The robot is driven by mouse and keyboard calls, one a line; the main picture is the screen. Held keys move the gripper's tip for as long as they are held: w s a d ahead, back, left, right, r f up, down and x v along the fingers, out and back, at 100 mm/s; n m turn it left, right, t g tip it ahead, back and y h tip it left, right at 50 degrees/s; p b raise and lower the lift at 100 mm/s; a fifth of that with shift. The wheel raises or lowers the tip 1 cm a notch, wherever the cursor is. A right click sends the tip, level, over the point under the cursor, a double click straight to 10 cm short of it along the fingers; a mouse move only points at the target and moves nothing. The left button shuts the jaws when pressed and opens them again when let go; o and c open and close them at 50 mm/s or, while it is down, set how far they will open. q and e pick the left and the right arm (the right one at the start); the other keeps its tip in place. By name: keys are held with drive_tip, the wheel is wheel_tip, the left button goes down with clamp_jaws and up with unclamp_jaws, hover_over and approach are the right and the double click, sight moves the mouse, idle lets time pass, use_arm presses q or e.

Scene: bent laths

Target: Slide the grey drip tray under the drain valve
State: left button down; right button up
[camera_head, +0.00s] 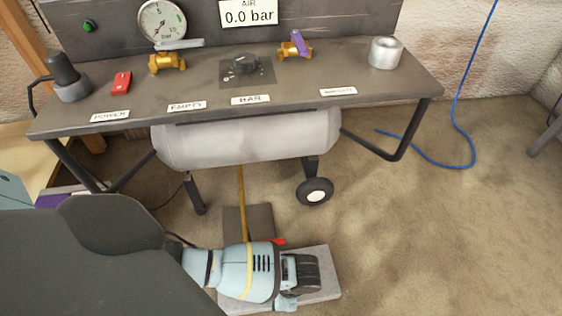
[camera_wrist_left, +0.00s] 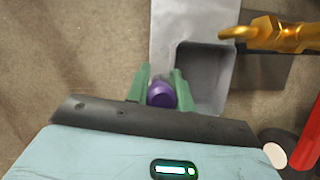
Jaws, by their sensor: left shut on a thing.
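The grey drip tray (camera_head: 325,259) lies flat on the floor in front of the air tank, partly hidden under my left gripper (camera_head: 301,273). In the left wrist view the tray (camera_wrist_left: 180,24) shows a sunken basin. There the green fingers of my left gripper (camera_wrist_left: 164,84) are shut on a purple knob (camera_wrist_left: 162,96) beside the basin. The brass drain valve (camera_wrist_left: 280,37) shows at the right, its spout overlapping the basin's upper right edge in this view; I cannot tell whether it is above the basin. A red part (camera_wrist_left: 306,140) shows below it. My right gripper is not in view.
A dark square (camera_head: 262,218) lies on the floor behind the tray. A yellow-brown pipe (camera_head: 241,195) runs down from the grey tank (camera_head: 250,140). A tank leg and a wheel (camera_head: 315,191) stand nearby. The floor to the right is clear.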

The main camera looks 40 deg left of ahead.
use_arm(q)
drive_tip(key=s+a+p, duration=0.1)
drive_tip(key=s+a, duration=0.3)
drive_tip(key=s, duration=0.1)
drive_tip(key=shift+f, duration=0.45)
drive_tip(key=shift+a, duration=0.1)
drive_tip(key=c, duration=1.1)
unclamp_jaws()
drive_tip(key=shift+c, duration=0.2)
drive_tip(key=p+v, duration=0.4)
drive_tip(key=v, duration=0.4)
